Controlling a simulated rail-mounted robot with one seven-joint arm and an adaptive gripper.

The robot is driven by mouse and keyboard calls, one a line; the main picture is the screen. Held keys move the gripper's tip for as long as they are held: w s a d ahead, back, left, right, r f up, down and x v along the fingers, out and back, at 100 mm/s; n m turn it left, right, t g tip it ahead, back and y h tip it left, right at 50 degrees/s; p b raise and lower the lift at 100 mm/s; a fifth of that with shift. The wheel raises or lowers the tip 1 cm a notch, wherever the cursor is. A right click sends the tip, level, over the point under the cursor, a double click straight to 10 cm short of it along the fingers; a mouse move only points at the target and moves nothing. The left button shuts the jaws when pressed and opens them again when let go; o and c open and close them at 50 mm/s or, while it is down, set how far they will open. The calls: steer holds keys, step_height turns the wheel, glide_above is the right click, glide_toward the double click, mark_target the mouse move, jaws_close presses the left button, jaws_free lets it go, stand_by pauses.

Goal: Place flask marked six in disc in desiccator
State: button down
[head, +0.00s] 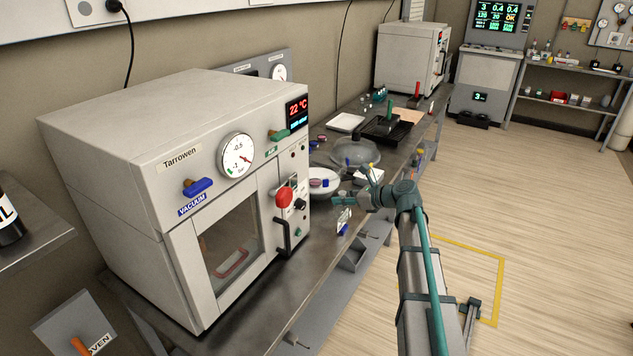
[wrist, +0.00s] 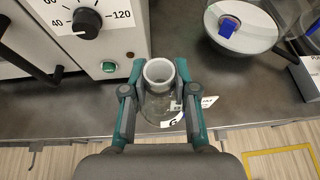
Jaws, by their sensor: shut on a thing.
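In the wrist view my gripper (wrist: 160,75) is shut on a clear glass flask (wrist: 158,106), one finger on each side of its neck. The flask's open round mouth faces the camera; a white label with a dark mark, partly visible and perhaps a six, is low on its body.
The oven (head: 180,150) with knobs and a door handle stands close on the left. A domed glass lid (head: 357,151) lies behind the bowl. A black tray (head: 386,131) is farther back. Bare steel counter (wrist: 235,90) lies between flask and bowl.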

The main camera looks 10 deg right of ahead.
steer(key=w+d+r+m+t+h, duration=0.25)
steer(key=w+r, duration=0.25)
steer(key=w, duration=0.7)
steer(key=w+d+r+m+t+h, duration=0.1)
steer(key=w+d+r+m+h, duration=0.2)
steer(key=w, duration=0.8)
steer(key=shift+n+y, duration=0.45)
steer(key=shift+y, duration=0.1)
steer(key=w+a+f+p, duration=0.2)
steer(key=w+f, duration=0.1)
steer(key=w, duration=0.1)
steer(key=w+a+f+p, duration=0.2)
steer(key=w+f, duration=0.2)
steer(key=w+a+f+p, duration=0.1)
steer(key=w+a+f, duration=0.2)
steer(key=w+f, duration=0.1)
steer(key=shift+a+p, duration=0.1)
steer(key=shift+p, duration=0.3)
steer(key=shift+s+f, duration=0.1)
steer(key=shift+f, duration=0.3)
steer(key=shift+f, duration=0.15)
steer(key=c, duration=0.9)
jaws_free()
